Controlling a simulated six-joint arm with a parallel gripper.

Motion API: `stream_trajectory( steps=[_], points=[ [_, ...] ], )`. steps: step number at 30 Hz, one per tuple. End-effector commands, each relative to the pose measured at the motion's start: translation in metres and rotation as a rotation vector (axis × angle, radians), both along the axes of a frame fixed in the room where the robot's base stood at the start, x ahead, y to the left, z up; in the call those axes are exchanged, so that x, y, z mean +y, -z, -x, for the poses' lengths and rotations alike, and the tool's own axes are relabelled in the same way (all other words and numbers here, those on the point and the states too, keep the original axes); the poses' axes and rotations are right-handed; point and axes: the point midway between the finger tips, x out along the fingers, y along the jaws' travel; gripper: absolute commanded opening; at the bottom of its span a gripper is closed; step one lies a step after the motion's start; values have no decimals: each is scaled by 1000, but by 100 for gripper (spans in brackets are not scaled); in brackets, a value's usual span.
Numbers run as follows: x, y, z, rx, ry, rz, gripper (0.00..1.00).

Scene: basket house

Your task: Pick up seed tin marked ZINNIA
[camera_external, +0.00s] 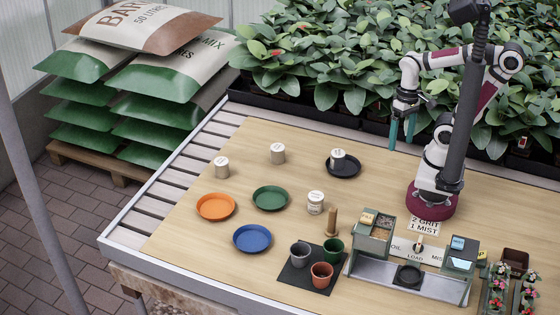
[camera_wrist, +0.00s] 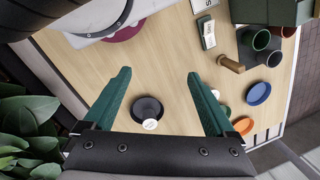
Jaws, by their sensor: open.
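The tin on the saucer (camera_external: 338,157) also shows in the wrist view (camera_wrist: 150,124), low between my fingers. My gripper (camera_external: 401,146) is open and empty, raised above the table to the right of the saucer. Its teal fingers are spread in the wrist view (camera_wrist: 158,75).
Orange (camera_external: 216,207), green (camera_external: 270,198) and blue (camera_external: 252,239) saucers lie left and front. A wooden peg (camera_external: 331,222), pots on a dark mat (camera_external: 293,283) and a grey-green station (camera_external: 410,285) stand in front. Leafy plants (camera_external: 350,55) line the back.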

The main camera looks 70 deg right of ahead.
Motion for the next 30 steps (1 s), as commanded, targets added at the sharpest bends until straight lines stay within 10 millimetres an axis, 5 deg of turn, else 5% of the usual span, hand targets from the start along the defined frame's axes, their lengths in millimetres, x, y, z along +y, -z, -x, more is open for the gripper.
stream_trajectory(
  steps=[8,10,13,16,18,21,24,30],
  points=[
    [-1,0,-2,-4,-2,3,96],
    [-7,4,-23,-42,-22,31,96],
    [-25,21,-98,-194,-97,120,96],
    [-35,45,-204,-433,-207,210,96],
    [-32,65,-271,-613,-287,248,96],
    [-15,94,-345,-861,-398,267,96],
    [7,118,-384,-1064,-488,254,96],
    [35,140,-403,-1262,-576,220,96]
  ],
)
